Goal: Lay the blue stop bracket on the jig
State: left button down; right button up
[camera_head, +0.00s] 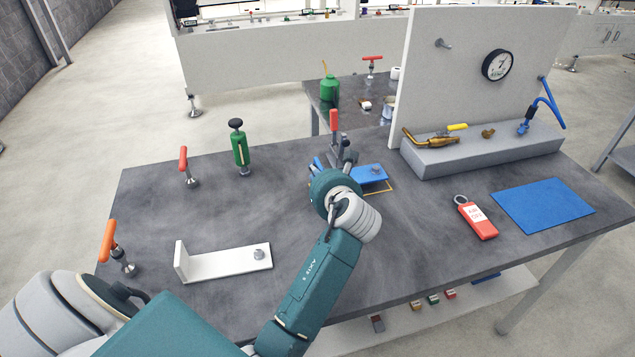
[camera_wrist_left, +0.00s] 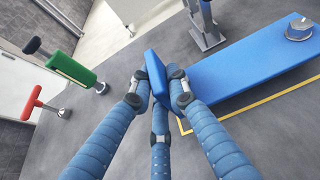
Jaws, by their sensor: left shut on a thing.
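The blue stop bracket (camera_head: 372,174) is L-shaped, with a long plate (camera_wrist_left: 250,70), a metal stud near its far end and a short upright end. My left gripper (camera_head: 335,178) is shut on the upright end, which shows between the fingers (camera_wrist_left: 160,85) in the left wrist view. The plate lies over a yellow outline (camera_head: 391,187) on the dark table; the outline's edge (camera_wrist_left: 232,112) shows beside the plate. I cannot tell whether the plate touches the surface. A red-handled clamp (camera_head: 334,122) stands just behind the gripper. My right gripper is not in view.
A white L-shaped bracket (camera_head: 225,264) lies at the front left. Clamps with green (camera_head: 240,150), red (camera_head: 184,160) and orange (camera_head: 107,240) handles stand left. A red tag (camera_head: 477,218) and blue mat (camera_head: 543,205) lie right, before a grey ledge (camera_head: 480,155) and upright panel.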

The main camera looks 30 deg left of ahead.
pick_arm(q)
notch_tip(320, 180, down, 3)
jog(key=shift+r, duration=0.2)
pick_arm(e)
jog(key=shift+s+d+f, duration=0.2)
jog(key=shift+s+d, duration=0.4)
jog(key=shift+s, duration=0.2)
pick_arm(q)
jog(key=shift+f, duration=0.1)
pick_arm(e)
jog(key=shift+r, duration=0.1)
pick_arm(q)
jog(key=c, duration=1.7)
grip_release()
jog(key=shift+f, duration=0.15)
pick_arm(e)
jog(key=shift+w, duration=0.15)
